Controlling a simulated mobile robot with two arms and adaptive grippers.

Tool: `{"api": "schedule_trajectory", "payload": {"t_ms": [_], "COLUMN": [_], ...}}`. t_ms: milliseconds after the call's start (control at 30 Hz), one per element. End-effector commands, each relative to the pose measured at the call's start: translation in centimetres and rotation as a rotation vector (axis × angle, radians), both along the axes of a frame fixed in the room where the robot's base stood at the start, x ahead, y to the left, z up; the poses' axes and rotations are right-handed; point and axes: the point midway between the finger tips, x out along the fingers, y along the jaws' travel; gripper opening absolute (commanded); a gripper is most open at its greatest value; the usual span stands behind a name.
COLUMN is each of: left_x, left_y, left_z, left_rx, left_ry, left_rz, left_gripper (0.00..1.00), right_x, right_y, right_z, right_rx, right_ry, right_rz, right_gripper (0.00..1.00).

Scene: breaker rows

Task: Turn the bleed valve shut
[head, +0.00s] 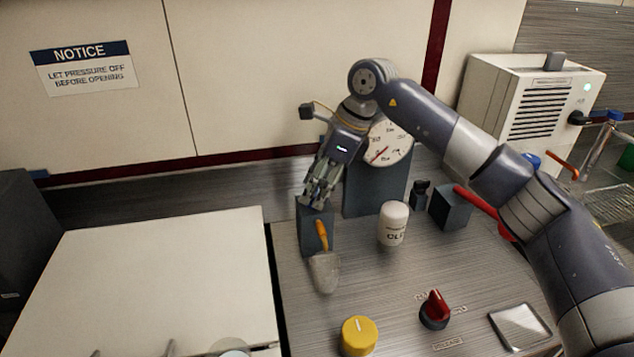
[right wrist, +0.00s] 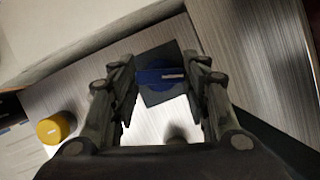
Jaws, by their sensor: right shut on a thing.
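My right gripper (head: 316,196) reaches down onto the top of a dark block (head: 316,232) at the middle of the counter. In the right wrist view my right gripper (right wrist: 163,85) has its fingers on both sides of a blue knob (right wrist: 160,76) with a raised bar, mounted on a dark square face (right wrist: 158,97). It is shut on this blue knob, which I take as the bleed valve; no name on it is readable. In the head view the fingers hide the knob. My left gripper is not in view.
A round gauge (head: 391,145) stands behind. A white bottle (head: 392,224) and a trowel (head: 324,271) are close by. Forward are a yellow knob (head: 359,336), a red switch (head: 434,308) and a metal plate (head: 520,326). A red lever (head: 480,207) lies under my right arm.

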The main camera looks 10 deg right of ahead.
Motion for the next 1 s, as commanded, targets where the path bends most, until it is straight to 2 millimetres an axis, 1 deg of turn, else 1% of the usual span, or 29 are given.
{"api": "schedule_trajectory", "payload": {"t_ms": [33, 300, 500, 700, 1000], "left_x": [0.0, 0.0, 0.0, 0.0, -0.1], "left_y": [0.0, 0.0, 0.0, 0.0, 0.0], "left_z": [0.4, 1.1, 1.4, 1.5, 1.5], "left_rx": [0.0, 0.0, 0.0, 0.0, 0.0], "left_ry": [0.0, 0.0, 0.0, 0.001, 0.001], "left_rz": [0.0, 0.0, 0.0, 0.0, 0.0], "left_gripper": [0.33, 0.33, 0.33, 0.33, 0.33], "right_x": [0.1, 0.2, 0.2, 0.3, 0.3], "right_y": [0.0, 0.0, 0.0, 0.0, 0.0], "right_z": [0.3, 0.2, 0.2, 0.1, 0.1], "right_rx": [0.0, -0.001, 0.0, -0.001, -0.002], "right_ry": [0.0, -0.001, -0.003, -0.004, -0.004], "right_rz": [0.036, 0.224, 0.306, 0.345, 0.353], "right_gripper": [0.19, 0.19, 0.19, 0.19, 0.19]}}
